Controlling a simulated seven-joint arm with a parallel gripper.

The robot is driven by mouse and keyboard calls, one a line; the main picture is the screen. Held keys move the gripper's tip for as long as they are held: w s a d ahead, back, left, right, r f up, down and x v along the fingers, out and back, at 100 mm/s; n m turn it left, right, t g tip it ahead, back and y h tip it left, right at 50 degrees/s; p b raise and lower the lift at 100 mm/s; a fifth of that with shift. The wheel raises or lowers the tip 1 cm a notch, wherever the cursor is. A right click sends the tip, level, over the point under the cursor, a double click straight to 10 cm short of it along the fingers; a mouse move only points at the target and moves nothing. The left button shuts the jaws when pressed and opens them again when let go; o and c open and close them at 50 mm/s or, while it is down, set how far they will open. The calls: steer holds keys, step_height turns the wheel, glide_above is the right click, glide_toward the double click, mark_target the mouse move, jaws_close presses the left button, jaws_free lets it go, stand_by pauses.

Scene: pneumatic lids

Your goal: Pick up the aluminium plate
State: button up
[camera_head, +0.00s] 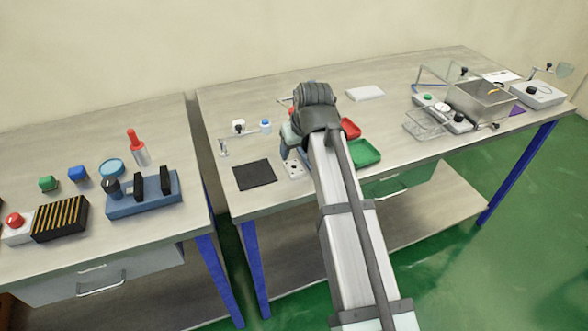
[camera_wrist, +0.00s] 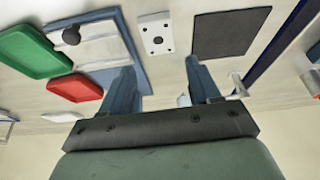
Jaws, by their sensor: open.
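The aluminium plate (camera_wrist: 156,34) is a small pale grey plate with a larger dark hole in its middle and small holes near its corners. It lies flat on the table. In the head view the plate (camera_head: 295,169) is partly hidden by my arm. My gripper (camera_wrist: 160,68) is open, with nothing between its two blue-grey fingers. In the wrist view the plate appears in line with the gap between the fingertips, just beyond them. The fingers look apart from it; the exact height cannot be told.
A black mat (camera_wrist: 230,32) lies beside the plate. On the other side is a blue base (camera_wrist: 131,52) with a pale, black-knobbed panel (camera_wrist: 92,46). Green (camera_head: 364,153) and red (camera_head: 351,128) trays lie beyond. A small blue-capped bottle (camera_head: 266,126) stands behind the mat.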

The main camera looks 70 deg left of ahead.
mark_target(292, 163)
steer(key=shift+x, duration=3.6)
steer(key=c, duration=0.9)
